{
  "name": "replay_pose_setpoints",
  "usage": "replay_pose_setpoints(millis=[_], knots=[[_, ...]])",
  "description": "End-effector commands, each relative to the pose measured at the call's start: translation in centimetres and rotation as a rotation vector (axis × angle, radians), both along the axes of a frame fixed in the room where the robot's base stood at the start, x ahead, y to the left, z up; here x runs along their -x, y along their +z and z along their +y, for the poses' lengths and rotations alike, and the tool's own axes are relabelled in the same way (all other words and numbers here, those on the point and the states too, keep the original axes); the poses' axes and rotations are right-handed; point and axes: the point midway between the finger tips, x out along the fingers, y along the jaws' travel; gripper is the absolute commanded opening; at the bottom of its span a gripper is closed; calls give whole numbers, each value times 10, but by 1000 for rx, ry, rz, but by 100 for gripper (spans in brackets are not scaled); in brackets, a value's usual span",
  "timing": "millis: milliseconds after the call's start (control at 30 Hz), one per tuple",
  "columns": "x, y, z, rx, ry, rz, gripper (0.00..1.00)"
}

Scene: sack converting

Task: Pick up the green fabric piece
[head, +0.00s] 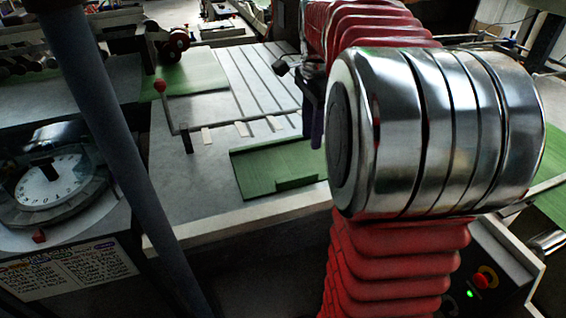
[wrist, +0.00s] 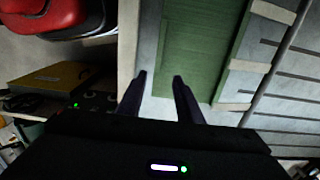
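A flat green fabric piece (head: 270,165) lies on the grey table, close to its front edge and left of my arm. A notch or folded strip shows along its near side. It also shows in the wrist view (wrist: 200,50), just beyond the right fingertip. In the head view part of my gripper (head: 313,125) shows at the fabric's upper right, partly hidden by my arm. I cannot tell its height above the table.
Another green sheet (head: 190,75) lies farther back on the table. A round dial (head: 52,180) is at left. A control box with a red button (head: 486,278) is at lower right.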

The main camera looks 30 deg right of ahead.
Motion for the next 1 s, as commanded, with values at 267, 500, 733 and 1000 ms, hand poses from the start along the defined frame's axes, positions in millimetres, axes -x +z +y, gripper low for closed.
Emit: replay_pose_setpoints(millis=[267,500,733,1000], knots=[[1,-43,1,-2,0,4,33],[1,-71,1,-1,0,2,33],[1,-73,0,0,1,0,33],[1,-81,1,-2,1,3,33]])
